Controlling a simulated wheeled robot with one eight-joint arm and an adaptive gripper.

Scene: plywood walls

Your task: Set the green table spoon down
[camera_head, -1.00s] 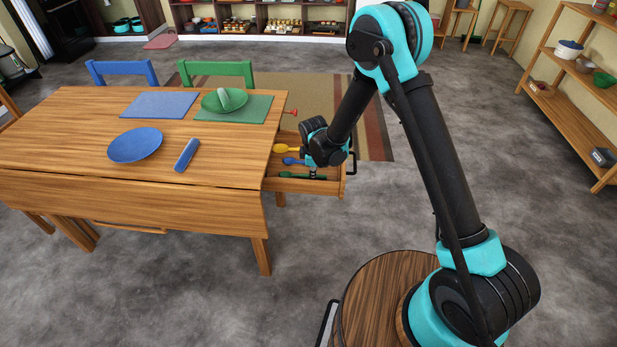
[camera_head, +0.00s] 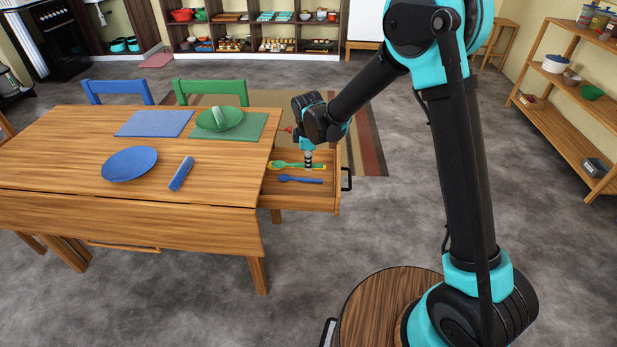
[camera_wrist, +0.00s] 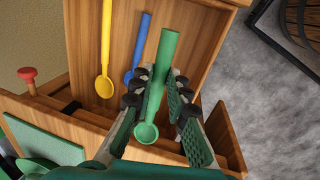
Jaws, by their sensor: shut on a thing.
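The green table spoon (camera_wrist: 165,60) is between the fingers of my gripper (camera_wrist: 157,92), with its bowl toward the bottom of the wrist view. In the head view, my gripper (camera_head: 308,163) is shut on the green spoon (camera_head: 285,164) over the open wooden drawer (camera_head: 290,201). The wrist view shows it nearer to the camera than the drawer floor; the exact height is unclear. A blue spoon (camera_head: 300,179) lies in the drawer, partly hidden by my gripper in the wrist view (camera_wrist: 140,45). A yellow spoon (camera_wrist: 105,50) lies left of it.
The table (camera_head: 80,150) carries a blue plate (camera_head: 130,163), a rolled blue napkin (camera_head: 182,174), and blue and green placemats. A green plate (camera_head: 207,120) rests on the green one. A red knob (camera_wrist: 27,74) is near the drawer.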

